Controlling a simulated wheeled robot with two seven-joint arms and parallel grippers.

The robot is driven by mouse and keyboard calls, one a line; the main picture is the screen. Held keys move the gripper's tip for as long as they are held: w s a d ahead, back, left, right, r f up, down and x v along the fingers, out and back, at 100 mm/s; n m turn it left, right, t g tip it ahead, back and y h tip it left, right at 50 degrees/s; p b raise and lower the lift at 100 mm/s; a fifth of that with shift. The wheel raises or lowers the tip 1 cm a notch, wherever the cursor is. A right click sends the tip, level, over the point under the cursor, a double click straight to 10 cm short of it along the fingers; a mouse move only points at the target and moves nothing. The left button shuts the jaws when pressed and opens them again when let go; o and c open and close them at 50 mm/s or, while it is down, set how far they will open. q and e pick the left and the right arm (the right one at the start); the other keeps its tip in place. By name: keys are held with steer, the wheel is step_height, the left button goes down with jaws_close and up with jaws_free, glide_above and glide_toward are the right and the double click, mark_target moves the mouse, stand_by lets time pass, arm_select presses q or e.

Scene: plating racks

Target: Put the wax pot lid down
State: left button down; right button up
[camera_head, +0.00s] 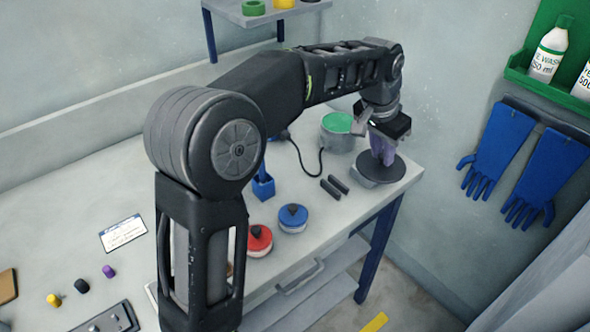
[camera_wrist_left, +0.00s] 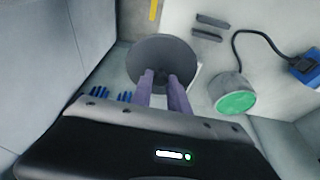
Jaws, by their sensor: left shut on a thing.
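The wax pot lid (camera_head: 396,169) is a dark grey round disc near the far right corner of the table. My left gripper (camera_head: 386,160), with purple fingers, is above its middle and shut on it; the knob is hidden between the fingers. The disc looks roughly level, with a lighter grey form just under its front edge. I cannot tell whether it touches what is below. In the left wrist view the lid (camera_wrist_left: 163,52) shows past the fingertips (camera_wrist_left: 161,77). The wax pot (camera_head: 336,142), open with green inside, stands behind and left of the lid. My right gripper is not in view.
Two dark bars (camera_head: 334,186) lie left of the lid. Blue-topped (camera_head: 293,219) and red-topped (camera_head: 258,243) round containers stand near the front edge. A black cord (camera_head: 305,160) runs from the pot. Blue gloves (camera_head: 497,148) hang on the right wall.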

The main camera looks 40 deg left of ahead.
arm_select(q)
steer(key=s+a+f+n+g+y+b, duration=0.1)
steer(key=s+a+n+y+b, duration=0.1)
steer(key=a+n, duration=1.1)
steer(key=a+y+b, duration=0.1)
steer(key=a, duration=0.9)
steer(key=shift+s+f+n+y+b, duration=0.2)
steer(key=shift+f+n+y+b, duration=0.1)
steer(key=shift+f, duration=0.05)
steer(key=shift+f, duration=0.1)
steer(key=shift+f, duration=3.05)
step_height(320, 180, down, 4)
steer(key=shift+r, duration=0.15)
